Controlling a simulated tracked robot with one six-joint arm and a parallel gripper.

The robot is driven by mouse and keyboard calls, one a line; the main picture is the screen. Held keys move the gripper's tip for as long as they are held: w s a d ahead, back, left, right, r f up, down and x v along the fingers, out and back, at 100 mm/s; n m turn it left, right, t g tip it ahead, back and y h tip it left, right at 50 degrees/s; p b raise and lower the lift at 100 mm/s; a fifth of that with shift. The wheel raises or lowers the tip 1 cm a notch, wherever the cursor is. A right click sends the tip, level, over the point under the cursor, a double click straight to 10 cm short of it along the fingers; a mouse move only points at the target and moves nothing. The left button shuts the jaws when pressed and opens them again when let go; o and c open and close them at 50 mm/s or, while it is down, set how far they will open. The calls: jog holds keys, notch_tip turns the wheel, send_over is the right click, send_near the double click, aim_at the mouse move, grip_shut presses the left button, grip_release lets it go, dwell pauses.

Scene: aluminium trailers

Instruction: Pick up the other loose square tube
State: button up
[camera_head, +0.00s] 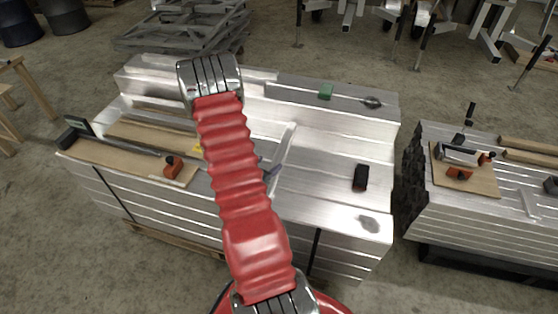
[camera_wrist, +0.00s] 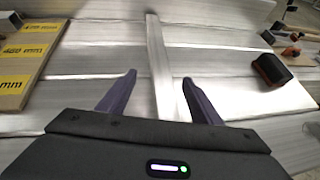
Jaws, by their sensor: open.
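A loose square tube (camera_wrist: 165,70), bare silver metal, lies on the aluminium stack, running away from me in the wrist view. Its near end reaches between the two purple fingers of my gripper (camera_wrist: 159,78). The fingers are open, one on each side of the tube, with gaps visible. I cannot tell the exact height of the fingertips above the stack. In the head view the tube (camera_head: 286,145) shows just right of my red arm sleeve, which hides most of my gripper and the tube's near part.
The stack (camera_head: 330,145) bears a black-and-orange object (camera_head: 361,177) to the right and wooden boards (camera_head: 125,160) at left. A yellow-labelled board (camera_wrist: 25,65) lies left of my gripper. Another stack (camera_head: 470,220) stands right, across a gap.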

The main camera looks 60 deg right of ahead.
aim_at(278, 158)
jog(key=shift+x, duration=1.8)
jog(key=shift+d, duration=0.1)
jog(key=shift+x, duration=2.5)
jog(key=shift+s+r, duration=0.1)
jog(key=shift+s, duration=0.05)
jog(key=shift+c, duration=0.6)
grip_shut()
